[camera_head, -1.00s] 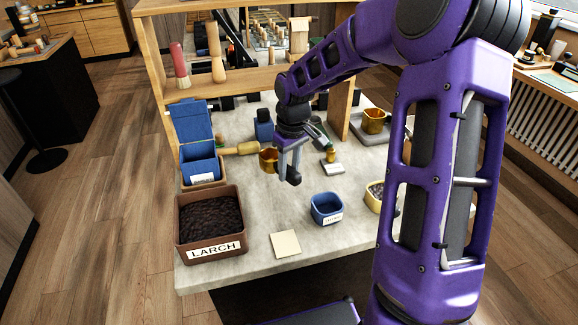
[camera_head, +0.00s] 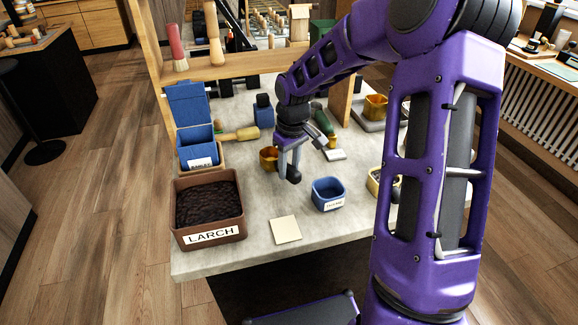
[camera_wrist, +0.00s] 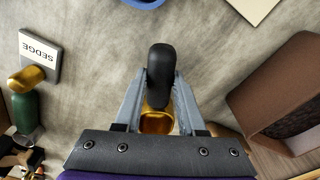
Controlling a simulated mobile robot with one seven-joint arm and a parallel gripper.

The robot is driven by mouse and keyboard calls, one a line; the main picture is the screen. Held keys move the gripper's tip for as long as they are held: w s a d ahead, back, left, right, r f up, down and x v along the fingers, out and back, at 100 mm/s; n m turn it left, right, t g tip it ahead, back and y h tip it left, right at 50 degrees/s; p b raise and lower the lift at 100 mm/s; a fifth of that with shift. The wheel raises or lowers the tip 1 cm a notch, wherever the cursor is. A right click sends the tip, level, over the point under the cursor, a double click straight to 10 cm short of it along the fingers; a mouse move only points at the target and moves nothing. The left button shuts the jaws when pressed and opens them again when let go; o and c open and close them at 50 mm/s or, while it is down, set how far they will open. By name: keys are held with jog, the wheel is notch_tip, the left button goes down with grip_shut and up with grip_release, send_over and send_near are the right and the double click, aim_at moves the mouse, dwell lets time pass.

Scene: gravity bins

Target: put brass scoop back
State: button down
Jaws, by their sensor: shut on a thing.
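My gripper (camera_head: 290,172) is shut on the black handle (camera_wrist: 160,75) of the brass scoop. The scoop's brass cup (camera_head: 269,158) shows left of the fingers in the head view. In the wrist view the brass (camera_wrist: 157,122) is partly hidden between the fingers and the gripper body. The held scoop is over the middle of the grey worktop; its exact height is hard to tell. A brown bin labelled LARCH (camera_head: 212,237) stands front left. A blue cup (camera_head: 328,194) stands right of the gripper, with a yellowish cup (camera_head: 374,187) partly behind my arm.
A blue open bin (camera_head: 197,151) stands back left near a wooden-handled tool (camera_head: 241,134). A SEDGE card (camera_wrist: 39,56) lies beside a green bottle (camera_wrist: 25,110). Another brass cup (camera_head: 375,106) is back right. A shelf post (camera_head: 340,103) rises behind. A pale note (camera_head: 286,230) lies in front.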

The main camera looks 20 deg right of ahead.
jog(key=shift+f+b, duration=0.3)
jog(key=shift+f, duration=0.25)
jog(key=shift+c, duration=2.1)
grip_release()
jog(key=shift+r, duration=0.1)
notch_tip(320, 180, up, 17)
jog(key=s+p, duration=0.1)
jog(key=p, duration=0.2)
jog(key=shift+s+d, duration=0.15)
jog(key=shift+d, duration=0.15)
